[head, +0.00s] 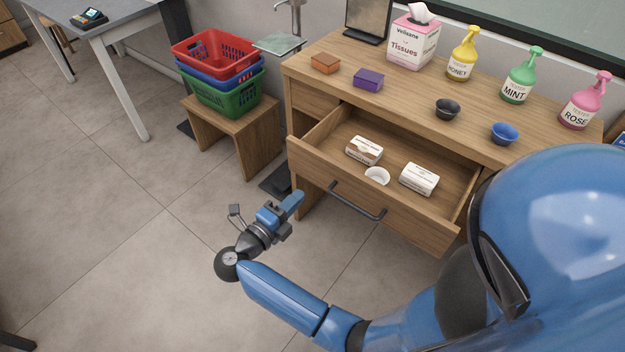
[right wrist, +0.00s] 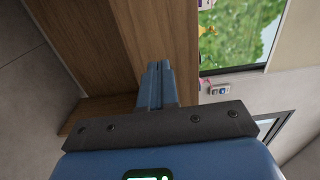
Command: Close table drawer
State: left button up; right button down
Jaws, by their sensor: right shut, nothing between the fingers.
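The wooden table drawer (head: 320,170) is pulled open from the table (head: 300,78), and its inside shows from above. Its dark bar handle (head: 357,204) is on the front panel. Two small white-and-brown boxes (head: 364,150) and a round white item (head: 377,176) lie in it. My right gripper (head: 296,200) is shut and empty, left of the handle and near the left end of the drawer front; I see no contact. Its closed fingers also show in the right wrist view (right wrist: 158,84) against a brown wooden surface (right wrist: 165,40). My left gripper is out of view.
On the tabletop stand a tissue box (head: 414,40), several pump bottles (head: 521,78), small bowls (head: 447,109) and two small boxes (head: 368,80). Stacked baskets (head: 222,88) sit on a low stool (head: 254,126) at the left. The floor before the drawer is clear.

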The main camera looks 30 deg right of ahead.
aim_at(358, 136)
jog(key=x, duration=0.7)
jog(key=shift+d, duration=0.15)
jog(key=shift+w+d, duration=0.1)
jog(key=shift+d+p, duration=0.25)
jog(key=shift+p, duration=0.05)
jog(key=x, duration=2)
jog(key=shift+w+d+p, duration=0.2)
jog(key=shift+p, duration=0.1)
jog(key=shift+w+r, duration=0.1)
jog(key=shift+r, duration=0.2)
